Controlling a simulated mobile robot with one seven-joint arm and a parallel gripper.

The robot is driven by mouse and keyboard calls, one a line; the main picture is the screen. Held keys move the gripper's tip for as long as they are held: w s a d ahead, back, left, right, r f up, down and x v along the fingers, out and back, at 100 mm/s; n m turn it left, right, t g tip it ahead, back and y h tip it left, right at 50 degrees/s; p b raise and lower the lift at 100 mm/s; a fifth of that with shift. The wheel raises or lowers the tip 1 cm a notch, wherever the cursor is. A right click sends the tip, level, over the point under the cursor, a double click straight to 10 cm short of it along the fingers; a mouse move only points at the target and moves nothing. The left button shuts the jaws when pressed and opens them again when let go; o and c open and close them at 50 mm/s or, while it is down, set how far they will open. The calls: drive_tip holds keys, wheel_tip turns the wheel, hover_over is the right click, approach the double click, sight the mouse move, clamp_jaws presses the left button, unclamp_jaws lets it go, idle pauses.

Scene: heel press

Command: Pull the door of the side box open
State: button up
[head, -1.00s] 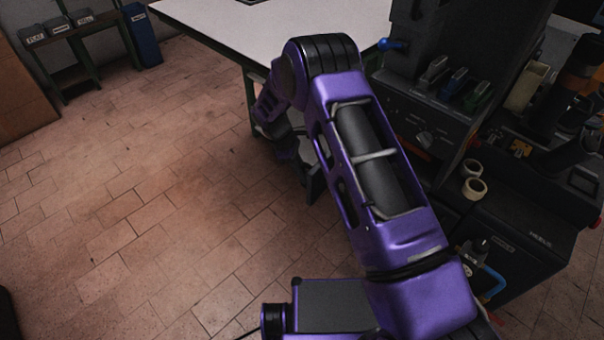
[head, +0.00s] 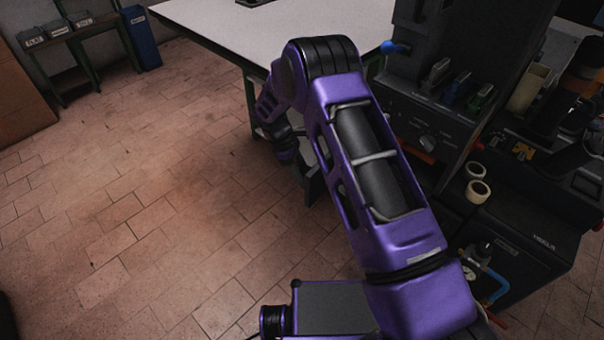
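My purple arm crosses the middle of the head view, rising from the lower right to a black-banded elbow, then bending down to a dark wrist beside the white table. The dark press (head: 432,128) stands at the right, partly covered by my arm. I cannot pick out the side box or its door in this view. Whether my gripper touches anything does not show.
The white-topped table (head: 220,30) stands behind my arm. Two tape rolls (head: 478,191) lie on the press's dark lower housing (head: 520,225). A gauge and blue hose (head: 497,289) are at its front. The tiled floor (head: 130,220) at the left is clear.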

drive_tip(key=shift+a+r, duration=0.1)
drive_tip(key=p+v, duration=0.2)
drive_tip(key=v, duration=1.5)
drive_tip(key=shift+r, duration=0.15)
